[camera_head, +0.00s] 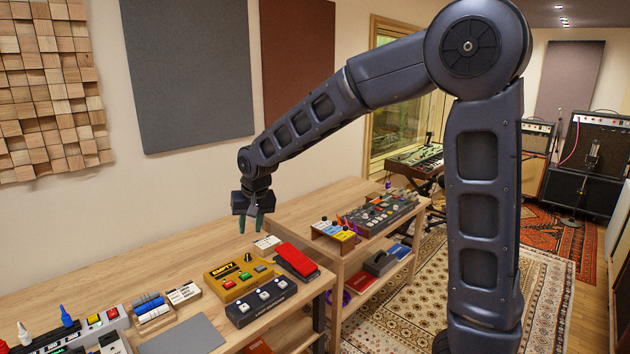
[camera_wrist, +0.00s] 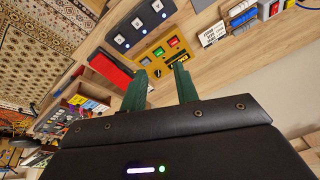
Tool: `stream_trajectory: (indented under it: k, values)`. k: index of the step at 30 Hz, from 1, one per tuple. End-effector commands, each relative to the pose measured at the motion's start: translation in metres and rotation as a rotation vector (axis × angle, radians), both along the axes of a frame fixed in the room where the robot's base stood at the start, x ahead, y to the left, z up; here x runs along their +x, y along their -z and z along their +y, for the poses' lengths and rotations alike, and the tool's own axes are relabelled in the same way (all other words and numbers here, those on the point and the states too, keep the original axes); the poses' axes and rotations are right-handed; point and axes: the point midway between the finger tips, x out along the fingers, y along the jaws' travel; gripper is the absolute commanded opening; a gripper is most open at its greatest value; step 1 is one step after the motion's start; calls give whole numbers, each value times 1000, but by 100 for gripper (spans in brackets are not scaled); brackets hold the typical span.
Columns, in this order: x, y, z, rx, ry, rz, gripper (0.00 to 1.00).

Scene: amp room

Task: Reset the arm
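My gripper (camera_head: 249,223) hangs at the end of my arm above the back of the wooden workbench (camera_head: 165,262). It points down, above and behind a yellow box labelled EMPTY (camera_head: 238,275). In the wrist view its two green fingers (camera_wrist: 160,90) stand apart with nothing between them. The yellow box (camera_wrist: 160,58) shows just beyond the fingertips. My arm reaches out to the left from a tall column, bent at the elbow.
A red pedal (camera_head: 296,260) and a dark three-switch box (camera_head: 261,302) sit beside the yellow box. Blue and white rolls (camera_head: 152,308) and a grey mat (camera_head: 182,338) lie left. A second bench (camera_head: 290,212) holds a mixer (camera_head: 381,212). Wall panels (camera_head: 190,70) hang behind. Patterned rug (camera_head: 400,300) covers the floor.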

Motion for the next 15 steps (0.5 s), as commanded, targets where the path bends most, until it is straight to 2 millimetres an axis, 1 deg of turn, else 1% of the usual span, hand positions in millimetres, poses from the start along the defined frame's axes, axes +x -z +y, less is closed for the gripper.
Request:
stream_trajectory:
  k: [1, 5, 6, 8, 9, 11, 15]
  values:
    - [8, -8, -21, 7, 18, 0, 30]
    - [20, -24, -69, 16, 50, 1, 30]
    - [22, -28, -84, 19, 60, 0, 30]
    - [26, -35, -106, 23, 74, -2, 30]
    - [27, -38, -121, 24, 84, -3, 30]
    - [28, -44, -142, 27, 96, -7, 30]
    - [26, -56, -191, 32, 130, -17, 30]
